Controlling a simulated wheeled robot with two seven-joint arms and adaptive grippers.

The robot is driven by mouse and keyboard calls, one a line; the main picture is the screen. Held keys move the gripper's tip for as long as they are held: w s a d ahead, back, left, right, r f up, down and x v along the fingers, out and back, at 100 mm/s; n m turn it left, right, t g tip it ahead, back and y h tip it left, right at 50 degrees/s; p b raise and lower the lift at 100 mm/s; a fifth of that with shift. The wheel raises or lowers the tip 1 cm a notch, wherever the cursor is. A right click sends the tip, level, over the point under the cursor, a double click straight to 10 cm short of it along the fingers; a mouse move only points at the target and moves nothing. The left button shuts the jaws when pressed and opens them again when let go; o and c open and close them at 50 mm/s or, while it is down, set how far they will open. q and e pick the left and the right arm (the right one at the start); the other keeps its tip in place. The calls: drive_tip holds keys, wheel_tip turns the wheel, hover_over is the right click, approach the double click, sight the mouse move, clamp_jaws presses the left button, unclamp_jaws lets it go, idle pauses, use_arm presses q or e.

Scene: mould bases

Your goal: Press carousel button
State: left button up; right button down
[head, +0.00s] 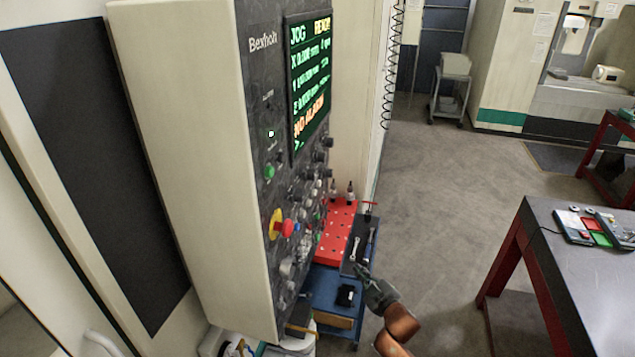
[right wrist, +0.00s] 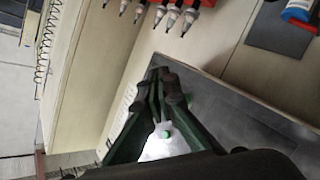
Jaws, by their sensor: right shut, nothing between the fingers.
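A machine control panel (head: 262,100) marked Bexholt stands at the left centre of the head view. It has a lit screen (head: 308,80), a green button (head: 269,172), a red emergency stop on yellow (head: 283,228) and several small knobs and buttons. I cannot tell which one is the carousel button. My right gripper (head: 368,279) is below and right of the panel, apart from it, beside the blue cart. In the right wrist view its fingers (right wrist: 163,78) are shut and empty. My left gripper is not in view.
A blue cart (head: 325,290) stands under the panel, with a red plate (head: 338,228) and a dark tray (head: 351,262) of tools on it. A dark-topped table (head: 570,260) with red legs is at right. The grey floor (head: 450,180) between is clear.

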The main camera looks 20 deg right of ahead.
sight(314, 193)
use_arm(q)
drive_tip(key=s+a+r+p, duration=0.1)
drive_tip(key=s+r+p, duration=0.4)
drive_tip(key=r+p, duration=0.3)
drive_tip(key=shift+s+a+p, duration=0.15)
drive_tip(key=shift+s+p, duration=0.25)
drive_tip(key=shift+p, duration=0.35)
use_arm(e)
drive_tip(key=w+r+n+t+y, duration=0.1)
drive_tip(key=w+r, duration=0.1)
drive_tip(key=r, duration=1.1)
drive_tip(key=w+a+r+n+t+y, duration=0.1)
drive_tip(key=w+r+n+t, duration=0.1)
drive_tip(key=r, duration=1.1)
drive_tip(key=shift+w+r, duration=0.35)
drive_tip(key=shift+r, duration=0.05)
drive_tip(key=shift+a, duration=0.15)
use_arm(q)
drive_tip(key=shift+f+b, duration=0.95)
use_arm(e)
drive_tip(key=w+a, duration=0.5)
drive_tip(key=a, duration=0.2)
drive_tip(key=shift+w, duration=0.15)
drive_tip(key=shift+w+a, duration=0.25)
drive_tip(key=shift+a, duration=0.1)
